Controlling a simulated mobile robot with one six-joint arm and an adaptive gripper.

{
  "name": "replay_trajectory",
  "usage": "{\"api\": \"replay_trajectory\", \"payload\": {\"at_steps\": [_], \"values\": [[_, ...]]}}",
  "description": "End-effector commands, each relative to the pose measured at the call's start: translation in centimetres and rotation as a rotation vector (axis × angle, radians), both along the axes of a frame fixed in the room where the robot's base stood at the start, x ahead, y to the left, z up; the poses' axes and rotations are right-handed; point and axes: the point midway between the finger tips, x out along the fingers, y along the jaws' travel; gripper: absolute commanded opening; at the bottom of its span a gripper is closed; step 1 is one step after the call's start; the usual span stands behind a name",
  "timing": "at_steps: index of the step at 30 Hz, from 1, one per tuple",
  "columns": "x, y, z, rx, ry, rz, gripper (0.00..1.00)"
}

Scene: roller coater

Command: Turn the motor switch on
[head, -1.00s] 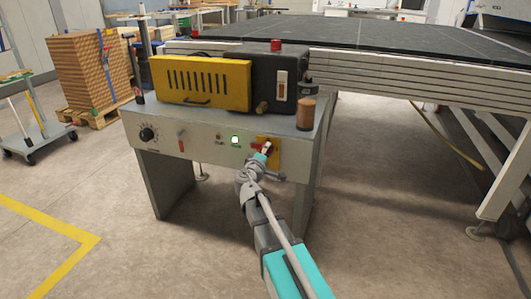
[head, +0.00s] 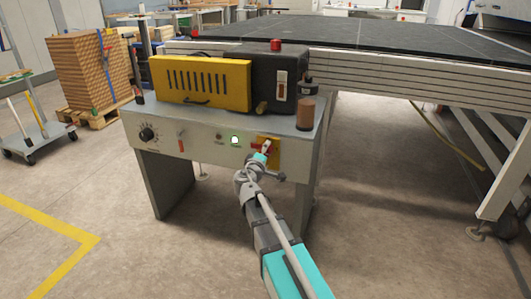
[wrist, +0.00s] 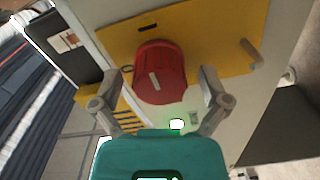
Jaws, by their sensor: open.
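The motor switch appears to be a red rotary knob on a yellow plate (head: 273,157) at the right end of the machine's grey front panel. In the wrist view the red knob (wrist: 160,62) is large and near, with a pale mark across its face. My gripper (wrist: 160,88) is open, with one finger on each side of the knob. Gaps show between the fingers and the knob, and contact is not visible. In the head view my gripper (head: 265,150) is in front of the plate and partly hides the knob.
A lit green lamp (head: 235,140), a black dial (head: 147,134) and a small red switch (head: 181,142) are on the same panel. A yellow slotted cover (head: 200,82) and a brown cylinder (head: 305,113) stand above. Floor in front is clear.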

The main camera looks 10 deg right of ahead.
Motion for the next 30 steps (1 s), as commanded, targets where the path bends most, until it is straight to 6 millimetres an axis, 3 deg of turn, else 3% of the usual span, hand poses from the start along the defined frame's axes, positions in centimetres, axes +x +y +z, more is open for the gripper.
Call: {"api": "replay_trajectory", "payload": {"at_steps": [8,21,30], "values": [[-1.8,1.0,0.0,0.000,0.000,0.001,0.95],[-7.7,4.3,0.0,0.000,0.000,0.002,0.95],[-10.1,5.8,0.0,0.000,0.001,0.000,0.95]]}}
